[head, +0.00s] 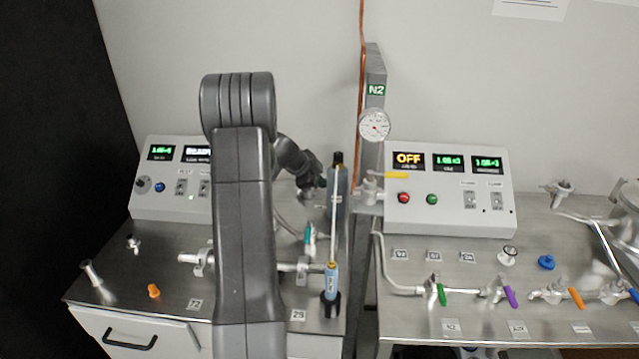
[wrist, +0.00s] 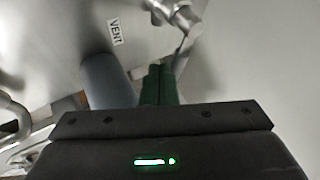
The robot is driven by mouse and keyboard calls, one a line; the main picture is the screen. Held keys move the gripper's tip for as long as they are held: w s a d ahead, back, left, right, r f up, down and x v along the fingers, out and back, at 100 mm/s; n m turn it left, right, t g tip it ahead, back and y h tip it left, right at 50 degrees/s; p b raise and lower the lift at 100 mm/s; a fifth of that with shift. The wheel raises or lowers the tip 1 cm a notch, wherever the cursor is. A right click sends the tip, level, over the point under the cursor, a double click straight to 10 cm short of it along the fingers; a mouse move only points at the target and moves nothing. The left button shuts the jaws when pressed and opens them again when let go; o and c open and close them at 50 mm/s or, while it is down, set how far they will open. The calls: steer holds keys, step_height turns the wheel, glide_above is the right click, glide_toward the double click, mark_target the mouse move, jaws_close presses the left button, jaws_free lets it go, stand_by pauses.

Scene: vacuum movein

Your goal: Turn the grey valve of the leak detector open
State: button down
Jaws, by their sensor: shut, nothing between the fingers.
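My gripper (wrist: 161,70) is shut and empty; its dark green fingers lie together in the wrist view. A metal fitting (wrist: 174,14) shows just beyond the fingertips, and a narrow grey lever-like part (wrist: 184,48) runs from it down beside them. This looks like the grey valve, but I cannot tell whether the fingers touch it. A thick blue-grey cylinder (wrist: 104,80) lies just left of the fingers. In the head view my arm hides most of the valve area in front of the left console (head: 168,190), whose display partly reads READY.
A dark bottle (head: 338,195) and a blue syringe-like tool (head: 331,282) stand near my arm. The N2 post (head: 375,65) with its gauge rises behind. On the right, a console (head: 450,200) reads OFF, above valves with coloured handles. A VENT label (wrist: 115,32) shows in the wrist view.

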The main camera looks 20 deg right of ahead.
steer(key=b, duration=0.3)
steer(key=shift+w+d+f, duration=0.25)
steer(key=shift+w+d, duration=0.05)
steer(key=shift+w, duration=0.05)
steer(key=shift+d+r+b, duration=0.1)
steer(key=shift+r+b, duration=0.1)
steer(key=shift+b, duration=0.5)
steer(key=shift+w+r, duration=0.1)
steer(key=shift+r, duration=0.15)
steer(key=shift+f+b, duration=0.1)
steer(key=shift+b, duration=0.45)
